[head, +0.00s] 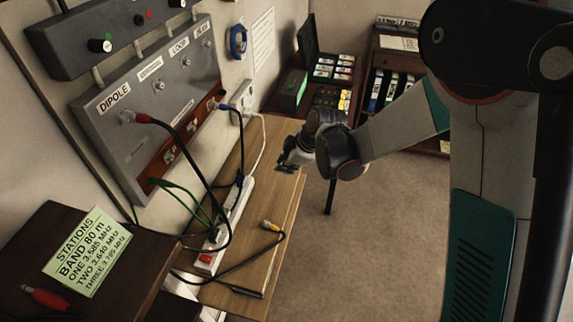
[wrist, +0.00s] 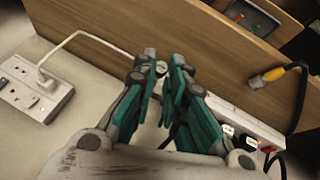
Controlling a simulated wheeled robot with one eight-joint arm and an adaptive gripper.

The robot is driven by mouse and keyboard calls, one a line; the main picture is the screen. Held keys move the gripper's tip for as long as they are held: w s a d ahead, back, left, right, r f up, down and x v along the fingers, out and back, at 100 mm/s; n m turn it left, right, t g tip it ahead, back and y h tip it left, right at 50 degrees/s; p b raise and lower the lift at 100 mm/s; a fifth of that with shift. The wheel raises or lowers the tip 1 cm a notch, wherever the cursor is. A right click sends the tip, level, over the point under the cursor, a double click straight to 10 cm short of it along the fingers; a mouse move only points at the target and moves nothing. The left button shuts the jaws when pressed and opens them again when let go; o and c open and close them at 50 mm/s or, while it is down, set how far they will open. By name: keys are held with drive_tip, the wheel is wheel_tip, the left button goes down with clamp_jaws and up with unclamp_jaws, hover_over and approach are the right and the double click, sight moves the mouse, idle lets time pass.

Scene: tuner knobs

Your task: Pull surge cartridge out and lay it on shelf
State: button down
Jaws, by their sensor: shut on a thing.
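My gripper (head: 288,162) is over the far end of the wooden shelf (head: 262,190) in the head view. In the wrist view its teal and grey fingers (wrist: 162,75) are shut on a small, pale grey round piece (wrist: 161,67), which seems to be the surge cartridge. Most of the piece is hidden between the fingers. The wooden shelf surface (wrist: 130,30) also shows in the wrist view. I cannot tell how far the piece is from the shelf.
A white power strip (head: 231,206) lies along the shelf with dark cables. A cable with a yellow tip (head: 271,226) lies on the shelf's near part. The grey panel (head: 150,92) with plugged cables is on the left wall. The shelf's right edge is open to the floor.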

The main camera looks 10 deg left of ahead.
drive_tip(key=shift+f+b, duration=2)
drive_tip(key=shift+f, duration=1.4)
drive_tip(key=shift+f+b, duration=0.8)
drive_tip(key=shift+f, duration=0.1)
drive_tip(key=c, duration=1.6)
unclamp_jaws()
drive_tip(key=shift+r, duration=0.15)
drive_tip(key=shift+r+p, duration=0.85)
drive_tip(key=shift+r, duration=0.55)
drive_tip(key=o, duration=0.6)
drive_tip(key=shift+c, duration=0.2)
